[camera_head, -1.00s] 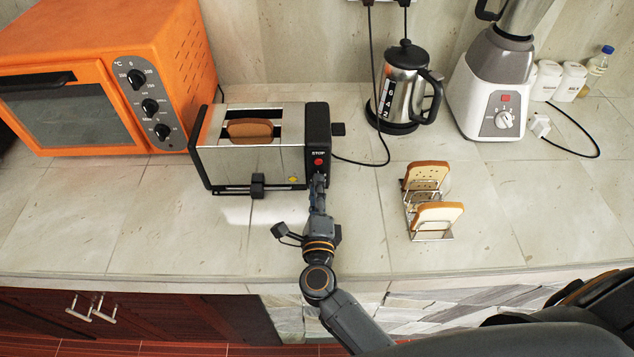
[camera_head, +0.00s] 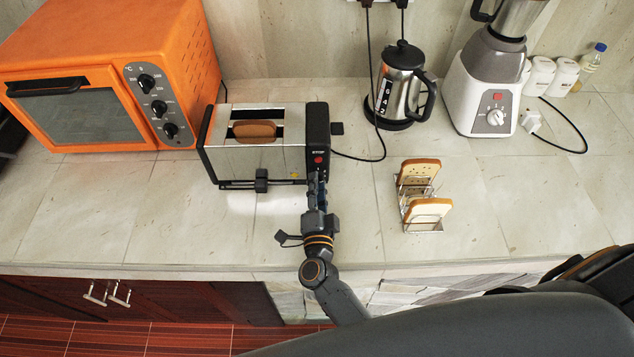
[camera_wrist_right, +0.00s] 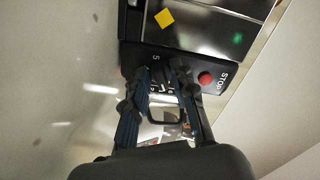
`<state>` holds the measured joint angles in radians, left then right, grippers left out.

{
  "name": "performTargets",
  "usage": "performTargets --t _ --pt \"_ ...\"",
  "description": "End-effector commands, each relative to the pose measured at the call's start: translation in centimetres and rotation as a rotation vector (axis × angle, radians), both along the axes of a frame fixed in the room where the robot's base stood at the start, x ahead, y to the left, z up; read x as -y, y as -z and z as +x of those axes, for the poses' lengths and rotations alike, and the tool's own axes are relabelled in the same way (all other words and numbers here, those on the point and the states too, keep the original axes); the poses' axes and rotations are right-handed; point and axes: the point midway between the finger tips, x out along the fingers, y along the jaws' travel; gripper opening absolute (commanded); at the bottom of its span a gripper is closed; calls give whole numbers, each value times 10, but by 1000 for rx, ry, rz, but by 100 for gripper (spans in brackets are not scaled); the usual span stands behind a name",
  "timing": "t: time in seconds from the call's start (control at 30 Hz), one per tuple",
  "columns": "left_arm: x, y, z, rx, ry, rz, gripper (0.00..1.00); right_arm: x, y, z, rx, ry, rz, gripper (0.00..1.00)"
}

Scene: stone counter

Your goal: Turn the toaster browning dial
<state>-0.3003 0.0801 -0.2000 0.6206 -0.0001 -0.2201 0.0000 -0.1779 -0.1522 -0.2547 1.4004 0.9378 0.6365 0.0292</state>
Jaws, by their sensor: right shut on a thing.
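The silver and black toaster (camera_head: 285,160) stands on the counter with a bread slice (camera_head: 255,130) in its slot. Its black end panel (camera_head: 318,135) carries a red STOP button (camera_head: 318,160), which also shows in the right wrist view (camera_wrist_right: 206,79). My right gripper (camera_head: 317,180) is at the front of this panel, below the button. In the right wrist view its two fingers (camera_wrist_right: 166,72) are closed in at the browning dial, beside a printed 5. The dial is mostly hidden between the fingertips, so its setting cannot be read. My left gripper is not in view.
An orange oven (camera_head: 75,75) stands left of the toaster. A kettle (camera_head: 400,85), a blender (camera_head: 482,90) and a toast rack (camera_head: 422,227) with bread slices are to the right. The counter in front is clear.

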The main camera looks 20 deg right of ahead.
Motion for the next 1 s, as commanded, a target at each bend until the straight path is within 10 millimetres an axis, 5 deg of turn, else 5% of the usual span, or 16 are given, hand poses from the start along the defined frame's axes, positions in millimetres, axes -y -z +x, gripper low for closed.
performTargets --t 0.57,0.6,0.7,1.0 --pt "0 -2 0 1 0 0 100 0 1 0 -11 0 -29 0" --pt "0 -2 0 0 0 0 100 0 1 0 -11 0 -29 32" --pt "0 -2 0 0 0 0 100 0 1 0 -10 0 -29 48" --pt "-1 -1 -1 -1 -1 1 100 0 1 0 -7 0 -24 48"
